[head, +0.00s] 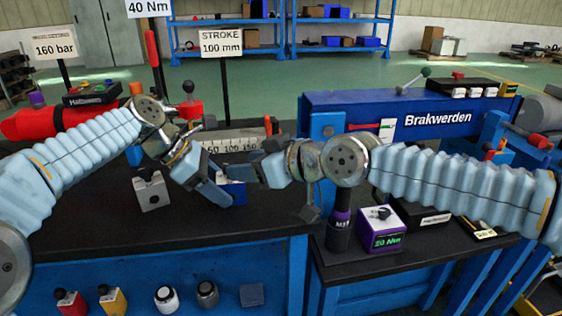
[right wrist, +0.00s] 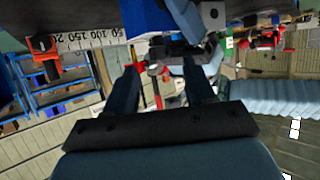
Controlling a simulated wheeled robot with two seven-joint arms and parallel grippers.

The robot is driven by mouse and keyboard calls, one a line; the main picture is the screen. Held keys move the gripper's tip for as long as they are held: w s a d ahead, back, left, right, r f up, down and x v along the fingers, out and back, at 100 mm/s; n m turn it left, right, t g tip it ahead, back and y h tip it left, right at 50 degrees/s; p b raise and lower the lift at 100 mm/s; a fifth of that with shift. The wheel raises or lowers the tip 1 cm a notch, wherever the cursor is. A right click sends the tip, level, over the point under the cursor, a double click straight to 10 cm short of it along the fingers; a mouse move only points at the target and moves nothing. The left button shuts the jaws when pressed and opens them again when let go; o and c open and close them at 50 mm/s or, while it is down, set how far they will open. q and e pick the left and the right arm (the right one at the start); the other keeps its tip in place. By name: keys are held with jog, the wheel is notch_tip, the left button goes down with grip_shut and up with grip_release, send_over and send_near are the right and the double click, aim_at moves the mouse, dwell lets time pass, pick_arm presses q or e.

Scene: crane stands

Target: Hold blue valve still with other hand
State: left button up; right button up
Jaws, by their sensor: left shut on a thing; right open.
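The blue valve (head: 238,190) is a small blue block low over the dark bench top, partly hidden by my left fingers. My left gripper (head: 217,188) comes down from the upper left and is shut on it. In the right wrist view a blue block (right wrist: 148,18), which looks like the valve, shows at the top beside my left fingers. My right gripper (head: 266,168) points left toward the valve, just above and right of it. Its fingers (right wrist: 163,88) are apart, with grey and red parts showing between or behind them; I cannot tell their depth.
A grey block (head: 151,190) stands left of the valve. A white scale (head: 232,141) runs behind the grippers. A purple box (head: 381,229) and a dark-purple tool in a holder (head: 341,225) stand below my right arm. The bench front centre is clear.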

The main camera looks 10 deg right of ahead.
jog(key=v, duration=0.7)
jog(key=shift+s+d, duration=0.2)
jog(key=shift+s, duration=0.05)
pick_arm(q)
jog(key=o, duration=1.3)
jog(key=shift+o, duration=0.2)
